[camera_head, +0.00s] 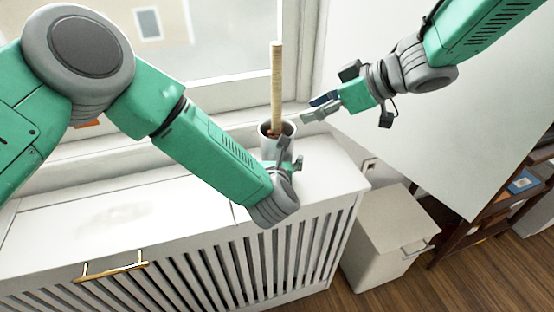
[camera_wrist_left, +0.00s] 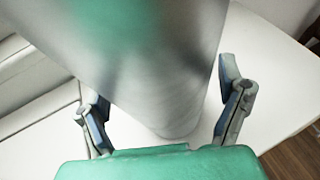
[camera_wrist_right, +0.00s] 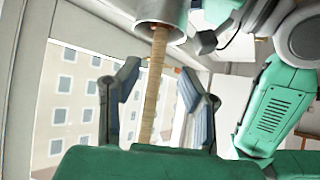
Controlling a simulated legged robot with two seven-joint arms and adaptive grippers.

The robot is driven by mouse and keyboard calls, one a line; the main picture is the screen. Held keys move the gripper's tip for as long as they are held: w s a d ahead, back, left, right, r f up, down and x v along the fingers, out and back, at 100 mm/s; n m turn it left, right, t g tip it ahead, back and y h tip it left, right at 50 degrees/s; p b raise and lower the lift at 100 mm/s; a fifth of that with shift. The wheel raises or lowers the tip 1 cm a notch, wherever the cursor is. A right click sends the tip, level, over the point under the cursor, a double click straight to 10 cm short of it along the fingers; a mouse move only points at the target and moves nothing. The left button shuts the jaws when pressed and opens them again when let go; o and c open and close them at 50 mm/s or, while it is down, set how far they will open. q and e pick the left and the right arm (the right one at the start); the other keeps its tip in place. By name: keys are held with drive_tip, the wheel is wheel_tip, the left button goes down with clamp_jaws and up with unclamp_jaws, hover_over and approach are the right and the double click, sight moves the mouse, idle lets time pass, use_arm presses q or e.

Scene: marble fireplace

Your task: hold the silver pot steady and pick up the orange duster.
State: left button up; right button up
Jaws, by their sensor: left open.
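The silver pot (camera_head: 268,151) stands upright on the white radiator cover, partly hidden by my left gripper. A long wooden handle (camera_head: 276,75), seemingly the duster's, rises from it; a brownish part shows inside the rim, and the rest is hidden. My left gripper (camera_head: 289,158) is open at the pot's near right side. In the left wrist view its fingers flank the pot (camera_wrist_left: 165,85). My right gripper (camera_head: 313,107) is open and empty, right of the handle and apart from it in the head view. In the right wrist view the handle (camera_wrist_right: 154,85) appears between its fingers.
The white radiator cover (camera_head: 100,215) has free room left of the pot. A window (camera_head: 215,35) is behind. A white box-like bin (camera_head: 380,240) and dark wooden shelves (camera_head: 490,215) stand at the right. A brass handle (camera_head: 110,272) is at front left.

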use_arm(q)
drive_tip(key=shift+d, duration=0.2)
drive_tip(key=c, duration=1.3)
drive_tip(key=shift+a, duration=0.15)
